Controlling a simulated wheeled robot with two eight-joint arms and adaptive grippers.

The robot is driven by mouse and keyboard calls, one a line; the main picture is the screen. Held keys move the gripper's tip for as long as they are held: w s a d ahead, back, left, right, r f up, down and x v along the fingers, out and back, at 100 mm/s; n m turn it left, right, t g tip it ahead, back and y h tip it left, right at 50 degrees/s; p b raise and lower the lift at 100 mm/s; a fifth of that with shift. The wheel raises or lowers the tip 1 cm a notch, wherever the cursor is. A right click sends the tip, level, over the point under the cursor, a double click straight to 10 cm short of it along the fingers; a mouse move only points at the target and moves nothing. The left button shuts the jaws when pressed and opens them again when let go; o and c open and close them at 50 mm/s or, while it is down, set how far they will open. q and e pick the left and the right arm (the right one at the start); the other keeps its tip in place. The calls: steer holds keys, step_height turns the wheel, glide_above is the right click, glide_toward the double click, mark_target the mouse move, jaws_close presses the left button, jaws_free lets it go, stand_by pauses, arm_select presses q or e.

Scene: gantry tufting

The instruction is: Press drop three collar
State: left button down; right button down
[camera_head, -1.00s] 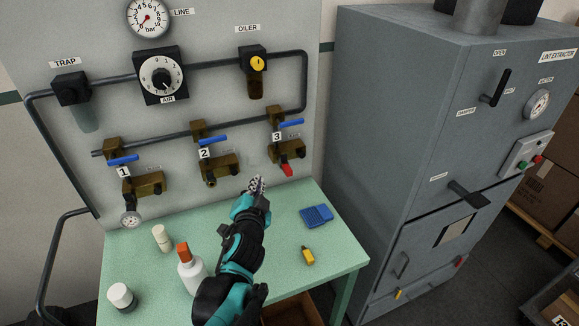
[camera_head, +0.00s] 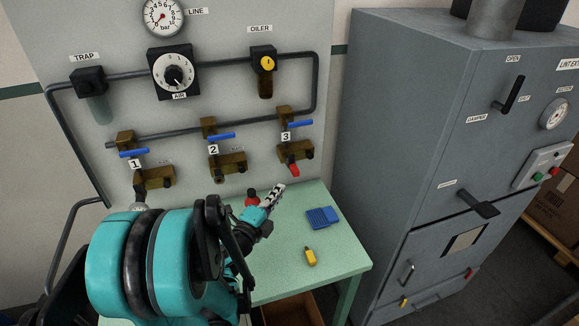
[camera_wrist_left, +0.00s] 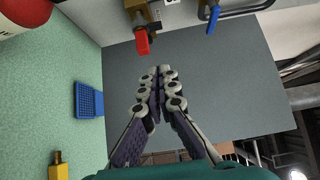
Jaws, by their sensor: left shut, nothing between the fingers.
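Drop three is the brass valve block (camera_head: 296,153) marked 3, at the right end of the panel, with a blue lever (camera_head: 300,123). A red collar (camera_head: 293,171) sits at its lower end. The collar also shows in the left wrist view (camera_wrist_left: 142,41), above and slightly left of the fingertips. My left gripper (camera_head: 276,190) is shut and empty, just below and left of the collar, with a visible gap in the wrist view. Its fingers (camera_wrist_left: 165,78) point toward the panel side. My right gripper is not in view.
The green table (camera_head: 340,250) holds a blue tray (camera_head: 322,216) and a small yellow bottle (camera_head: 310,257). A red item (camera_head: 252,195) stands close beside my left gripper. Drops two (camera_head: 228,162) and one (camera_head: 154,177) are left. A grey cabinet (camera_head: 400,130) stands right.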

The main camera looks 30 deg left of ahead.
mark_target(293, 168)
arm_select(q)
steer(key=w+a+b, duration=0.2)
steer(key=w+a, duration=0.1)
steer(key=w, duration=0.9)
steer(key=shift+w+a, duration=0.3)
steer(key=shift+a, duration=0.1)
